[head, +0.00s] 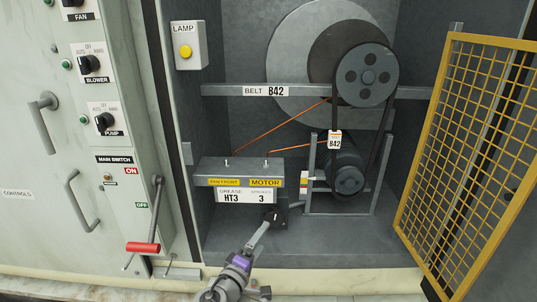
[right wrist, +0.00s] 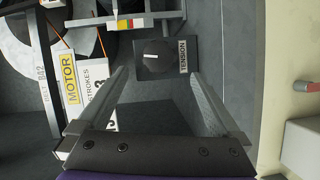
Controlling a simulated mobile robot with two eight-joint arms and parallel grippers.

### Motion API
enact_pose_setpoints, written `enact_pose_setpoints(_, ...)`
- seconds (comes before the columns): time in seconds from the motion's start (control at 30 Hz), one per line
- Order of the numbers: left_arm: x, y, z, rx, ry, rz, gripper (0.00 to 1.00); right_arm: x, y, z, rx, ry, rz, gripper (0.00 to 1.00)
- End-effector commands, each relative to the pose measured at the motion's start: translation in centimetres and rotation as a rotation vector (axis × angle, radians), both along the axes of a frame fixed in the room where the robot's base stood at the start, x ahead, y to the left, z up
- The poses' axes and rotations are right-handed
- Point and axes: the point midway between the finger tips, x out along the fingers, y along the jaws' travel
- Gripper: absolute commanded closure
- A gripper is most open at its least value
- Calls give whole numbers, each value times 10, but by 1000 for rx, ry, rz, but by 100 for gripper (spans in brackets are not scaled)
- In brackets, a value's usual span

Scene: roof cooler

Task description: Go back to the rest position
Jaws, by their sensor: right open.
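My right gripper (head: 258,237) reaches up from the bottom of the head view into the open cabinet. In the right wrist view its two fingers (right wrist: 160,75) are spread apart with nothing between them. A black box with a round knob and a TENSION label (right wrist: 165,58) lies just beyond the fingertips. The same black box (head: 271,215) shows in the head view, beside the grease unit. I cannot tell whether a finger touches it. My left gripper is not in view.
A yellow mesh door (head: 470,150) stands open at the right. The belt (head: 384,140) and pulleys are at the back. The grey grease box (head: 240,172) sits left of the motor (head: 345,170). A red-handled lever (head: 143,247) sticks out from the control panel at the left.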

Motion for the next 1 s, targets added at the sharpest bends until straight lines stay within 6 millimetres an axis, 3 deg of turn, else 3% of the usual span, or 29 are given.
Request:
enact_pose_setpoints(0.13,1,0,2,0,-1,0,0,-12,-60,-5,100,106,-80,0)
enact_pose_setpoints(0.23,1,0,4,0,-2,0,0,-38,-117,-16,227,220,-163,0)
enact_pose_setpoints(0.4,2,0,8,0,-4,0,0,-105,-190,-40,494,390,-295,0)
enact_pose_setpoints(0.5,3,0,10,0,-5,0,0,-151,-215,-55,668,465,-362,0)
enact_pose_setpoints(0.6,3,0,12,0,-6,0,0,-197,-227,-69,850,518,-418,0)
enact_pose_setpoints(0.73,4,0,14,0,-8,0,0,-245,-228,-84,1072,553,-468,0)
enact_pose_setpoints(0.83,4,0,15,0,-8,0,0,-269,-223,-91,1203,561,-488,0)
enact_pose_setpoints(1.0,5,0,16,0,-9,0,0,-287,-216,-97,1321,562,-499,0)
